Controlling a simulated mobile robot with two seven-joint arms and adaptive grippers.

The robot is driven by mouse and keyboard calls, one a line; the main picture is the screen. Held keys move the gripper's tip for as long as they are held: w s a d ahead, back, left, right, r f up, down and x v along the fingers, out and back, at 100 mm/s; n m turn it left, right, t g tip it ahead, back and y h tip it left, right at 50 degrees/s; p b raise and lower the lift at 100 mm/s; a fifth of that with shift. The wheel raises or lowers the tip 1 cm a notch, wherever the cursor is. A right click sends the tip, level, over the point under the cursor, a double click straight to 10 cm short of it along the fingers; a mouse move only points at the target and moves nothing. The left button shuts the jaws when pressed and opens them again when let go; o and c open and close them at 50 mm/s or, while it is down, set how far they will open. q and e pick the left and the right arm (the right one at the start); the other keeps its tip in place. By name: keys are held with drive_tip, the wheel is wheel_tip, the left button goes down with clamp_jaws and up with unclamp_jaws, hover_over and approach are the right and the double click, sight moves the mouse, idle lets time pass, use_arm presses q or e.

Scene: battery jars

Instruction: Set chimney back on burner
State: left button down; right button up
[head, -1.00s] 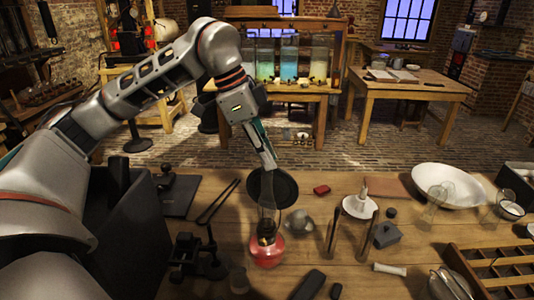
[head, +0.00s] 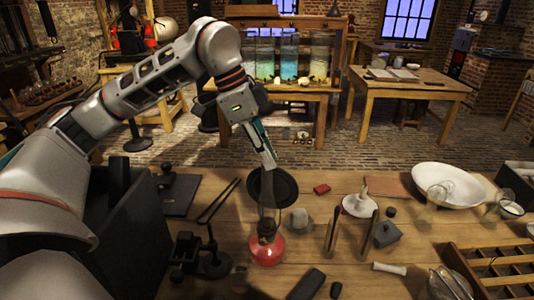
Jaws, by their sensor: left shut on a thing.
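The red lamp with its burner (head: 267,243) stands upright on the wooden table, below my left gripper. The clear glass chimney (head: 267,206) is upright right over the burner, hard to see against the dark round plate behind it. My left gripper (head: 269,165) points down and is shut on the upper part of the chimney. The chimney's lower end meets or nearly meets the burner; I cannot tell whether it is seated. My right gripper is not in view.
A dark round plate (head: 284,188) lies behind the lamp. A black stand (head: 207,259) is close on the left, a small grey pot (head: 299,219) close on the right. Dark upright rods (head: 333,232) and a grey box (head: 387,234) stand further right.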

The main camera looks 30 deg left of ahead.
use_arm(q)
drive_tip(key=shift+f+b, duration=0.65)
drive_tip(key=shift+f, duration=0.3)
drive_tip(key=c, duration=1.8)
unclamp_jaws()
drive_tip(key=shift+r, duration=0.1)
drive_tip(key=v, duration=1.2)
